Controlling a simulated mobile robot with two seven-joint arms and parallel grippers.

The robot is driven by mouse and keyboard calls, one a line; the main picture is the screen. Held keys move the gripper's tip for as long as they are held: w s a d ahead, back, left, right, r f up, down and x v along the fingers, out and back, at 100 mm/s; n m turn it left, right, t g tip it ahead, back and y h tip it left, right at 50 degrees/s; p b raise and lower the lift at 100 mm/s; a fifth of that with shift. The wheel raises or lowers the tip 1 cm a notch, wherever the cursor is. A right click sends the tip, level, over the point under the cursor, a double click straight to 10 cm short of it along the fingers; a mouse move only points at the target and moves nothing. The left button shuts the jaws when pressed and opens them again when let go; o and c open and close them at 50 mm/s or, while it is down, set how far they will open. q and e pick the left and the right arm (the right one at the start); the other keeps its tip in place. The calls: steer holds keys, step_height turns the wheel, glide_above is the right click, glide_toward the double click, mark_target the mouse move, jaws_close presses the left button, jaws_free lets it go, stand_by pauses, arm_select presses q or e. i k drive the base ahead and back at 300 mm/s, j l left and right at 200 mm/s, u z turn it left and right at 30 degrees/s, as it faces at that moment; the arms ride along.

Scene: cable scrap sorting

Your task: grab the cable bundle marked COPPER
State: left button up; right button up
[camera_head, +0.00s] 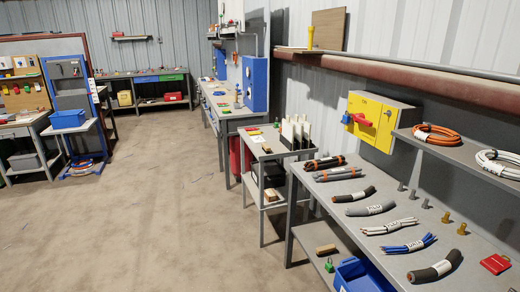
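Several labelled cable bundles lie in a row on the grey workbench (318,201) at the right. From far to near, they include a black-and-orange bundle (324,163), a grey-and-orange bundle (337,174), a short black bundle (354,195), a grey bundle (370,209), a white bundle (389,227), a blue bundle (409,244) and a thick dark bundle (436,266). Each of the nearer ones has a white tag around its middle. The lettering is too small to read, so I cannot tell which is marked COPPER. Neither of my grippers is in view.
An orange coil (437,135) and a white coil (498,163) lie on a raised shelf. A yellow box (376,125) with a red switch stands behind the bundles. A red case (495,264) lies at the bench's right. A blue bin (362,276) sits low in front. The floor at left is open.

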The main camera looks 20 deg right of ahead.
mark_target(314, 165)
steer(key=i+z, duration=0.3)
steer(key=i, duration=0.2)
steer(key=i+j+z, duration=0.3)
steer(key=i, duration=0.15)
steer(key=i+j+z, duration=0.3)
steer(key=i, duration=0.15)
steer(key=i+j+z, duration=0.15)
steer(key=z, duration=0.3)
steer(key=i+j+z, duration=0.25)
steer(key=z, duration=0.2)
steer(key=i+j+z, duration=0.4)
steer(key=j+z, duration=0.25)
steer(key=z, duration=0.2)
